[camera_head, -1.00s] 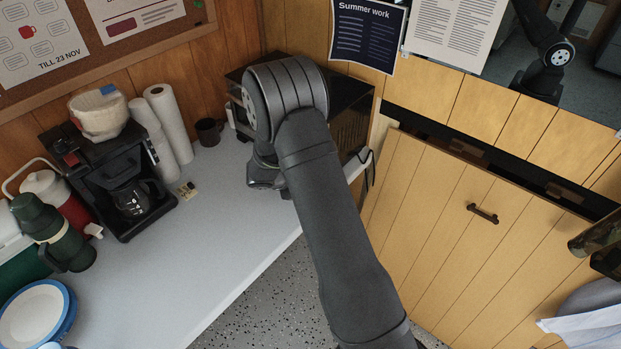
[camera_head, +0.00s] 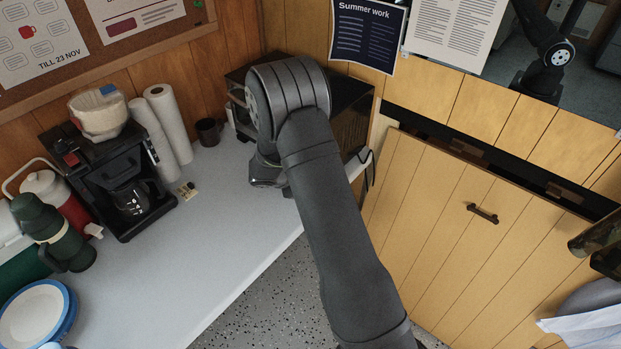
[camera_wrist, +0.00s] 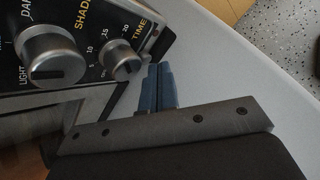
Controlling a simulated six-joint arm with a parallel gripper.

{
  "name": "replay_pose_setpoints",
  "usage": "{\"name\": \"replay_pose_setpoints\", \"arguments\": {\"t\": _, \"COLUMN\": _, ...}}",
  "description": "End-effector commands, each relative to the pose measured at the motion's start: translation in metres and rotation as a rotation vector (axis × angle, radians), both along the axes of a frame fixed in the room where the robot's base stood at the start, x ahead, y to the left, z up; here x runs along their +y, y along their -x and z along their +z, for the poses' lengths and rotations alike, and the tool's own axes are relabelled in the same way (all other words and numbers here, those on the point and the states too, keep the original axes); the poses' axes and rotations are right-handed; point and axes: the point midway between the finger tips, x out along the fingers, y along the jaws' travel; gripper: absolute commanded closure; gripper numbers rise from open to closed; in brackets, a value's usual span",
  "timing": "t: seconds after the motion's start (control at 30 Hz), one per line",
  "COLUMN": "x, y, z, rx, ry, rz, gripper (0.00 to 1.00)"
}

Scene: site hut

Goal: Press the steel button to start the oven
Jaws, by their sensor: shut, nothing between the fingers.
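The oven (camera_head: 354,112) is a dark box at the back corner of the counter, partly hidden behind my arm. In the wrist view, its black control panel (camera_wrist: 84,42) fills the upper left. The panel has a large silver shade knob (camera_wrist: 52,58) and a smaller silver time knob (camera_wrist: 120,62). I cannot make out the steel button for certain in either view. My gripper (camera_wrist: 157,70) is shut and empty, its blue fingertips just right of and below the time knob, over the pale counter. Whether the fingers touch the panel is unclear. In the head view my arm hides the fingers.
The white counter (camera_head: 225,225) is clear in its middle. A coffee maker (camera_head: 110,175), paper rolls (camera_head: 168,122) and a dark mug (camera_head: 208,132) stand left of the oven. A green flask (camera_head: 50,230) and plates (camera_head: 35,315) are further left. Speckled floor lies beyond the counter's edge.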

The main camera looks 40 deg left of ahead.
Motion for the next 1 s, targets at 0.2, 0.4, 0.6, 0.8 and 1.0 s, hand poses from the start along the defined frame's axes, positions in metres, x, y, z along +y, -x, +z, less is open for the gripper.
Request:
{"name": "replay_pose_setpoints", "arguments": {"t": 0.2, "x": 0.0000, "y": -0.0007, "z": -0.0001, "rx": 0.000, "ry": 0.001, "rz": 0.001, "gripper": 1.00}}
{"name": "replay_pose_setpoints", "arguments": {"t": 0.4, "x": -0.0001, "y": -0.0012, "z": -0.0001, "rx": 0.000, "ry": 0.001, "rz": 0.001, "gripper": 1.00}}
{"name": "replay_pose_setpoints", "arguments": {"t": 0.6, "x": -0.0002, "y": -0.0034, "z": -0.0002, "rx": 0.000, "ry": 0.001, "rz": 0.001, "gripper": 1.00}}
{"name": "replay_pose_setpoints", "arguments": {"t": 0.8, "x": -0.0002, "y": -0.0057, "z": -0.0003, "rx": 0.000, "ry": 0.001, "rz": 0.001, "gripper": 1.00}}
{"name": "replay_pose_setpoints", "arguments": {"t": 1.0, "x": -0.0002, "y": -0.0080, "z": -0.0002, "rx": 0.000, "ry": 0.001, "rz": 0.001, "gripper": 1.00}}
